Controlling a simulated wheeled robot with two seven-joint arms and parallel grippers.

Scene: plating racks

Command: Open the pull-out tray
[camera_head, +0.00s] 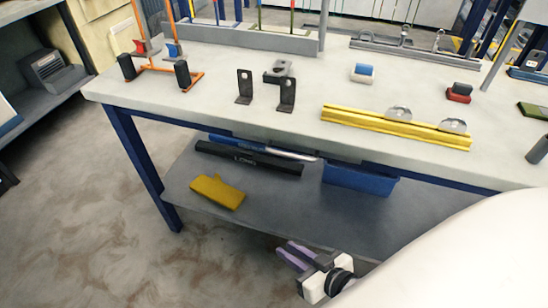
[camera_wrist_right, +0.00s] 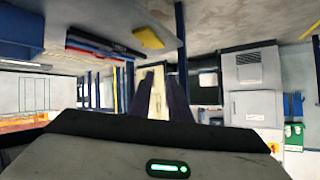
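A blue box-like tray (camera_head: 360,179) hangs under the worktop's front edge, right of the middle in the head view. A blue and silver bar (camera_head: 262,147) and a black bar (camera_head: 250,157) lie to its left; I cannot tell whether they belong to a tray. The blue tray also shows at the upper left of the wrist view (camera_wrist_right: 20,28). My right gripper (camera_head: 288,252) is low, in front of the bench and apart from the tray. Its two dark fingers (camera_wrist_right: 163,78) have a gap between them, with nothing held. My left gripper is not in view.
The white worktop (camera_head: 210,110) carries a yellow rail (camera_head: 395,127), black brackets (camera_head: 287,94) and small blocks. A yellow cloth-like item (camera_head: 217,191) lies on the grey lower shelf (camera_head: 290,205). A blue leg (camera_head: 142,170) stands at the left. The floor there is clear.

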